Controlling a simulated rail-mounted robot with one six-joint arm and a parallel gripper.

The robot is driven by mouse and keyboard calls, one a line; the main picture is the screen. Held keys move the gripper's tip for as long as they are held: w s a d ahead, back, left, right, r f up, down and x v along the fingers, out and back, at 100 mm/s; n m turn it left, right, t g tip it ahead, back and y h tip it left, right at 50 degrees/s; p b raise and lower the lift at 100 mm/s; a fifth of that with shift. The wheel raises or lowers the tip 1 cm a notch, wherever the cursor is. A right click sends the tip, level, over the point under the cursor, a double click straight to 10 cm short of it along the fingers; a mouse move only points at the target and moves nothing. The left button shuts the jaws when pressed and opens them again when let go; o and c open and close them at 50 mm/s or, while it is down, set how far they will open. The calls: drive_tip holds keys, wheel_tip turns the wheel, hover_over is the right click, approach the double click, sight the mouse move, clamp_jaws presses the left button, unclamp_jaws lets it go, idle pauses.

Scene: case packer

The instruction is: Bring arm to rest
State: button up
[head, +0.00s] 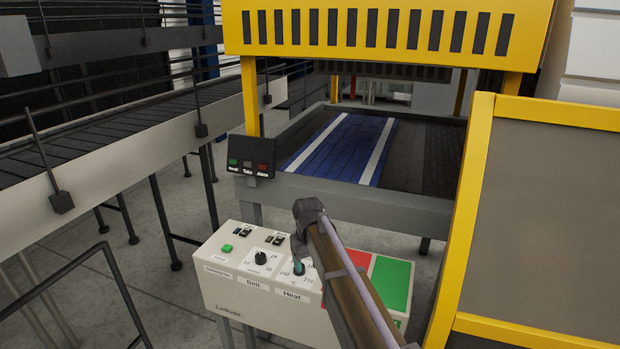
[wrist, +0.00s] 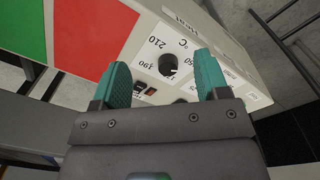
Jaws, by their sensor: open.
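My gripper (head: 299,266) is over the Heat dial of the white control box (head: 225,284), and my arm reaches in from the lower right. In the wrist view my gripper (wrist: 161,75) has its two teal fingers spread apart, with nothing held. The black Heat knob (wrist: 168,66) shows between the fingertips, inside a printed scale with 190 and 210. I cannot tell how far the tips are from the box face. In the head view my gripper mostly hides this knob.
The Belt knob (head: 260,258), a green button (head: 227,248) and red and green panels (head: 391,283) share the box top. Behind is a conveyor with a blue belt (head: 345,145) under a yellow frame (head: 390,30). A yellow-edged guard (head: 545,210) stands close on the right.

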drive_tip(key=s+d+m, duration=0.2)
drive_tip(key=s+d, duration=0.8)
drive_tip(key=s, duration=0.3)
drive_tip(key=s+d+f+m+b, duration=0.1)
drive_tip(key=s+d+m, duration=0.2)
drive_tip(key=s+d, duration=0.6)
drive_tip(key=s, duration=0.4)
drive_tip(key=shift+d, duration=0.35)
drive_tip(key=shift+s, duration=0.1)
